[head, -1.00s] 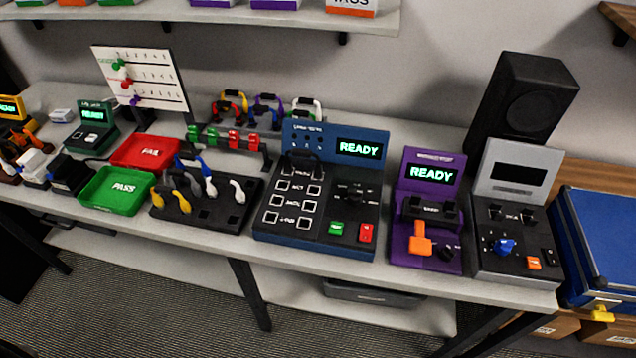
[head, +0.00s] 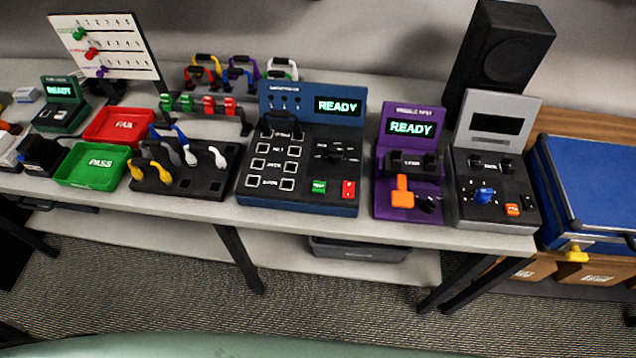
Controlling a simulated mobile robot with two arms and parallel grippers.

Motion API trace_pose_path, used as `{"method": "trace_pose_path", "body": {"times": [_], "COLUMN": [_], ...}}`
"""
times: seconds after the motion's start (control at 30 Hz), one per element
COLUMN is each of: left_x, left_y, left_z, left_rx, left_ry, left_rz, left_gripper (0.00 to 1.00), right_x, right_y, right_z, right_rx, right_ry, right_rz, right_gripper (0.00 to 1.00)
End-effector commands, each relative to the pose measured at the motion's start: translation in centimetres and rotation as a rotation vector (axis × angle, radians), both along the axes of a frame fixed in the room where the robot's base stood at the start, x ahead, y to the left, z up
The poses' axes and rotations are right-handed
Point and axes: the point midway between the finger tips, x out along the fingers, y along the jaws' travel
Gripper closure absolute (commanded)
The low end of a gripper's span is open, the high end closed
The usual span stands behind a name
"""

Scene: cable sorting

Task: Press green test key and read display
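The green test key (head: 319,187) sits on the front right of the blue tester (head: 297,205), left of a red key (head: 348,189). The tester's display (head: 338,106) is lit and reads READY in green letters. The tester stands upright on the grey bench, with several square white-edged sockets on its left half and a dark knob area on its right half. Neither of my grippers shows in the head view.
A purple tester (head: 395,203), also reading READY, and a grey tester (head: 461,211) with a dark display stand to the right. A black cable rack (head: 205,188), a green PASS tray (head: 91,183) and a red FAIL tray (head: 111,141) lie left. Floor (head: 170,275) shows before the bench.

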Motion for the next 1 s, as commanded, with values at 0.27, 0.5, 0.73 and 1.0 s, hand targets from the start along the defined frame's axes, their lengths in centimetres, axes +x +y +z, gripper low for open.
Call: {"method": "trace_pose_path", "body": {"times": [0.27, 0.5, 0.73, 1.0], "left_x": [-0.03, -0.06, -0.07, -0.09], "left_y": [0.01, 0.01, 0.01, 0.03], "left_z": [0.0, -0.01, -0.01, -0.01], "left_rx": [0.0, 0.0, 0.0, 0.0], "left_ry": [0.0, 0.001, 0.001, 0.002], "left_rz": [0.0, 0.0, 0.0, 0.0], "left_gripper": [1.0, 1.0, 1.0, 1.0], "right_x": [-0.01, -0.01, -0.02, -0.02], "right_y": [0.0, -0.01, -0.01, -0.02], "right_z": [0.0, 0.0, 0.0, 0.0], "right_rx": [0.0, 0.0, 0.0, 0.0], "right_ry": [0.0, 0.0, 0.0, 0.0], "right_rz": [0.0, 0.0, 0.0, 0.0], "right_gripper": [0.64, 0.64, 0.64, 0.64]}}
